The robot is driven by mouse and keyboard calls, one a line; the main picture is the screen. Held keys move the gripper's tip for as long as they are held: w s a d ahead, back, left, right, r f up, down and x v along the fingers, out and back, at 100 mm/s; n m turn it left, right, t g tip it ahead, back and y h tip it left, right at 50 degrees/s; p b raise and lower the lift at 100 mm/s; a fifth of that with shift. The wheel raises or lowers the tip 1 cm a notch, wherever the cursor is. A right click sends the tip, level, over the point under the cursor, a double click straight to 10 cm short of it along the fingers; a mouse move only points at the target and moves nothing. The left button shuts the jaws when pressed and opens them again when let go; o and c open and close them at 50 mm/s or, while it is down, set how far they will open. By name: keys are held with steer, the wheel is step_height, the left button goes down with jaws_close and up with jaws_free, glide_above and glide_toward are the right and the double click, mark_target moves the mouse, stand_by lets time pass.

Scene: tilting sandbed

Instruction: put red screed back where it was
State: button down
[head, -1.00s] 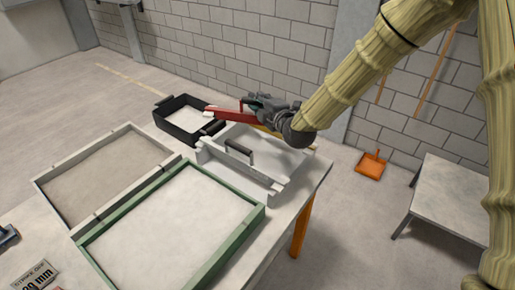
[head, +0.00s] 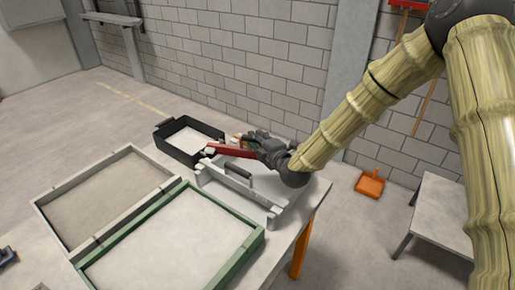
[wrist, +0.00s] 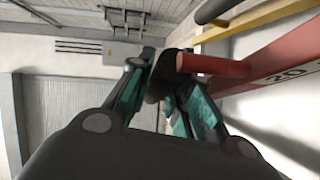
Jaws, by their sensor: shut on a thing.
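The red screed (head: 232,151) is a long red bar held over the back of a pale grey rack (head: 245,190) with notched end pieces. My gripper (head: 254,147) is at its right part and shut on it. In the wrist view the red bar (wrist: 275,65), marked "20", runs to the right from beside my gripper (wrist: 165,92), whose teal pads close around a dark handle-like part. A grey bar with a black handle (head: 238,169) lies in front of the red screed. Whether the red screed touches the rack cannot be told.
A black tray of sand (head: 164,144) stands behind left of the rack. A green frame (head: 220,263) and a grey frame (head: 62,187) lie in front. In the wrist view a yellow bar (wrist: 265,17) runs beside the red one. An orange dustpan (head: 369,184) is on the floor.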

steer(key=shift+f+p, duration=0.5)
steer(key=shift+f, duration=1.4)
steer(key=shift+f, duration=0.2)
steer(key=c, duration=1.3)
jaws_free()
steer(key=shift+s+d, duration=0.1)
steer(key=shift+s, duration=0.05)
steer(key=f+b+v, duration=0.1)
steer(key=b+v, duration=0.3)
steer(key=v, duration=0.6)
steer(key=shift+s+d, duration=0.2)
steer(key=shift+s, duration=0.05)
steer(key=shift+r, duration=0.15)
